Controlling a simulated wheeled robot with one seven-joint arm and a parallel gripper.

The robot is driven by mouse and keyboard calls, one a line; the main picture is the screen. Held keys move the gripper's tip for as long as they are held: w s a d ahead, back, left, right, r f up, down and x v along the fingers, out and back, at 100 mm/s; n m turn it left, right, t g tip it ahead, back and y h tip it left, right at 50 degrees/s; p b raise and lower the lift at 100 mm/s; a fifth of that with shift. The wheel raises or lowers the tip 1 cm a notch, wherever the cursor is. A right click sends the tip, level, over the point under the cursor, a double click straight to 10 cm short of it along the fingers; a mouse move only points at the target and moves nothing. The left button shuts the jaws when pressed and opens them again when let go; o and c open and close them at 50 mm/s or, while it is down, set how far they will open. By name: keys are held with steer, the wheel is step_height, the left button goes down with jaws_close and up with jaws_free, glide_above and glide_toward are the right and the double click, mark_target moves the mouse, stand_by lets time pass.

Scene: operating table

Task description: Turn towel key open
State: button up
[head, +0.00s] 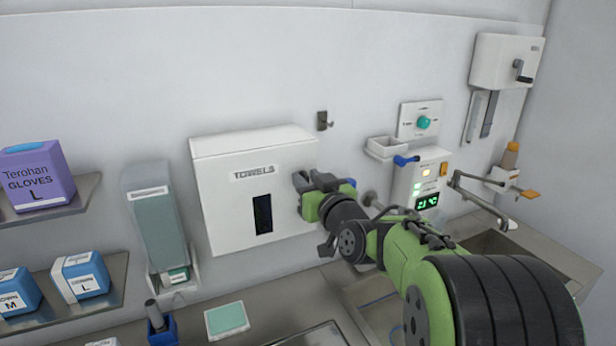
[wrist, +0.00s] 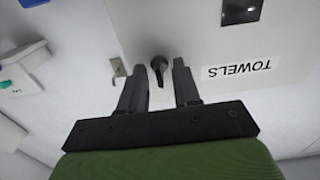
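The white towel box (head: 222,190) hangs on the wall, with a label reading TOWELS (head: 254,173) and a dark window (head: 262,214) on its front. My gripper (head: 301,184) is at the right part of the box front. In the wrist view the towel key (wrist: 158,66) is a small dark lever on the box (wrist: 200,45). My gripper (wrist: 160,74) is open there, with one finger on each side of the key. The fingers appear apart from the key; contact cannot be told. In the head view the key is hidden by my gripper.
A wall hook (head: 323,121) is above right of the box. A control panel (head: 404,188) with a blue lever and a white tray (head: 385,147) are to the right. A grey-green dispenser (head: 152,220) stands left of the box. A sink (head: 490,245) is at right.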

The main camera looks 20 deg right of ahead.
steer(key=shift+s, duration=0.1)
jaws_close()
steer(key=shift+n+b, duration=0.3)
steer(key=shift+b, duration=0.45)
steer(key=n+b, duration=1.7)
steer(key=b, duration=0.2)
steer(key=shift+a+f, duration=0.1)
steer(key=shift+a, duration=0.05)
steer(key=shift+n, duration=0.3)
